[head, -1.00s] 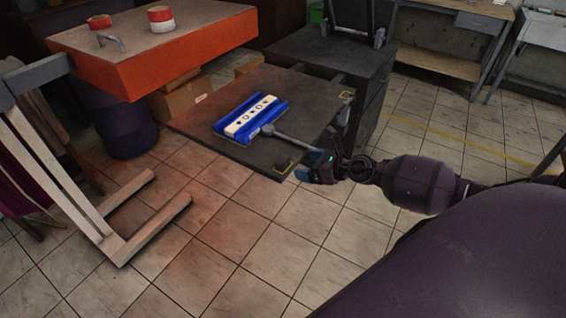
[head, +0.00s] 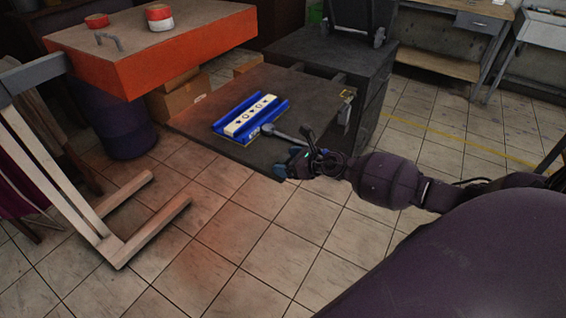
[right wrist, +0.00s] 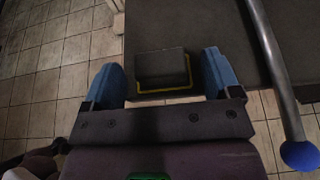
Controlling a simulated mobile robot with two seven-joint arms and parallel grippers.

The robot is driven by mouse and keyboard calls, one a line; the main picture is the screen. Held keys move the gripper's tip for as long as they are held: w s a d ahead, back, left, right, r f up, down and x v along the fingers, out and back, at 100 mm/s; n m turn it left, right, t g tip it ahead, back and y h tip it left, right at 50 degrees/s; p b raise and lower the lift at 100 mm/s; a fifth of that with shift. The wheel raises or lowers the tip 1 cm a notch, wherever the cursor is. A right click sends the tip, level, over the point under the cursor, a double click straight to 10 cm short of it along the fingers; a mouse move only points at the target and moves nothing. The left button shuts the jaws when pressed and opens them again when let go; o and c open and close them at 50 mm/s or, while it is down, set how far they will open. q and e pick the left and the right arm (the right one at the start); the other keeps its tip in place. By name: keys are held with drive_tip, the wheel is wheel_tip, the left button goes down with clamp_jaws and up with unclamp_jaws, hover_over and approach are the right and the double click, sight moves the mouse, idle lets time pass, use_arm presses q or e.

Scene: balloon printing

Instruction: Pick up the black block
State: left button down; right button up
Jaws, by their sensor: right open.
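The black block (right wrist: 161,68) sits at the near edge of the dark table (right wrist: 200,25), with a yellow line along its bottom and right sides. In the right wrist view it lies between the two blue fingers of my right gripper (right wrist: 160,78), which is open with a gap on either side of the block. In the head view my right gripper (head: 287,168) is at the table's near corner and hides the block. My left gripper is not in view.
A grey lever rod (right wrist: 277,70) with a blue ball end (right wrist: 299,155) runs close to the right finger. A blue holder (head: 220,126) with a white starred strip (head: 250,117) lies on the table. An orange workbench (head: 170,60) stands at the left.

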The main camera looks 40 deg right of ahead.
drive_tip(key=c, duration=1)
drive_tip(key=shift+r, duration=0.15)
